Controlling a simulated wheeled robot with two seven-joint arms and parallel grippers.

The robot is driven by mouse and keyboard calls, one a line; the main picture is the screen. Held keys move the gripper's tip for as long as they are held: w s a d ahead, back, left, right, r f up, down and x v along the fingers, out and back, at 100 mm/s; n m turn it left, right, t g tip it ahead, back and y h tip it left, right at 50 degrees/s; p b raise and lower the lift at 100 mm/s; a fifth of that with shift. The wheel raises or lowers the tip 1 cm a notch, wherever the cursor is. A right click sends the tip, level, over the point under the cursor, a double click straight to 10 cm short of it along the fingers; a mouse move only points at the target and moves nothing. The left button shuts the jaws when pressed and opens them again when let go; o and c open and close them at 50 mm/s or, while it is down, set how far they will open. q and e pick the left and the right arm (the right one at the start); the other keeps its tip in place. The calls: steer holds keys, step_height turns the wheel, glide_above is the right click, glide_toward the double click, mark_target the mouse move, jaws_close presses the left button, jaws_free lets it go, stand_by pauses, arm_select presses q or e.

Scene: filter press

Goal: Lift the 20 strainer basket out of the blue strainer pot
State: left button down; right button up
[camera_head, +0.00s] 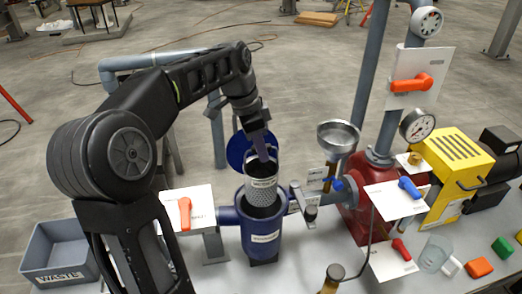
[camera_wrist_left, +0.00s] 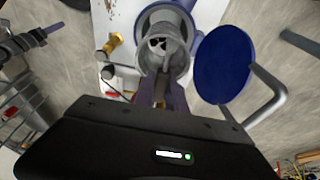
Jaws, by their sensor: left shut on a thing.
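The blue strainer pot (camera_head: 262,240) stands on the bench with its mouth open, and its round blue lid (camera_head: 236,150) is swung up behind it. The perforated grey strainer basket (camera_head: 262,190) stands partly above the pot's rim, its lower part hidden inside. My left gripper (camera_head: 263,152) is over the basket, shut on its top. In the left wrist view the fingers (camera_wrist_left: 163,92) meet at the basket's handle, and the basket (camera_wrist_left: 160,48) shows dark patches inside. My right gripper (camera_wrist_left: 48,30) appears at the left of that view, with its jaw opening unclear.
The open lid (camera_wrist_left: 222,63) is close beside the pot. A metal funnel (camera_head: 338,134), red pump (camera_head: 362,195) and valve plates crowd the right side. A grey waste bin (camera_head: 60,252) is at the left. Pipes flank the pot.

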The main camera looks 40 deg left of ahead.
arm_select(q)
steer(key=shift+r+p, duration=0.3)
steer(key=shift+r, duration=0.5)
steer(key=shift+s+d+f+b, duration=0.3)
steer(key=shift+f+b, duration=0.1)
steer(key=shift+b, duration=0.3)
steer(key=s+d+r+b, duration=0.1)
steer(key=s+d+b, duration=0.2)
steer(key=s+d, duration=0.2)
steer(key=shift+d, duration=0.7)
steer(key=shift+r, duration=0.1)
